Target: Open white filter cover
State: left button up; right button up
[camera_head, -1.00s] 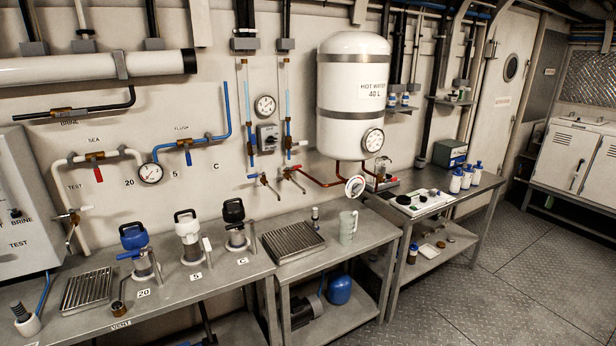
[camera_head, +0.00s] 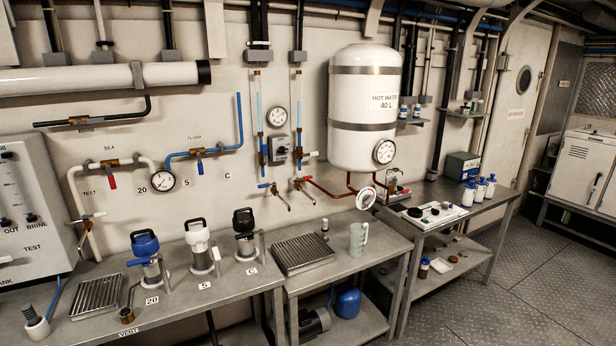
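The white-capped filter housing (camera_head: 201,250) stands on the steel bench above the label "5". Its white cover (camera_head: 197,234) has a black handle on top and appears seated on the housing. A blue-capped filter (camera_head: 147,257) stands to its left above the label "20". A black-capped filter (camera_head: 245,236) stands to its right above the label "C". Neither of my grippers is in view.
The steel bench (camera_head: 180,312) carries a drain grate (camera_head: 97,297) at left and another grate (camera_head: 303,252) at right. A grey jug (camera_head: 358,239) stands right of that grate. A red-handled valve (camera_head: 112,180) and blue pipes are on the wall behind. Open floor lies at right.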

aim_at(195, 234)
jog(key=u, duration=0.15)
jog(key=i, duration=1.15)
jog(key=u, duration=0.85)
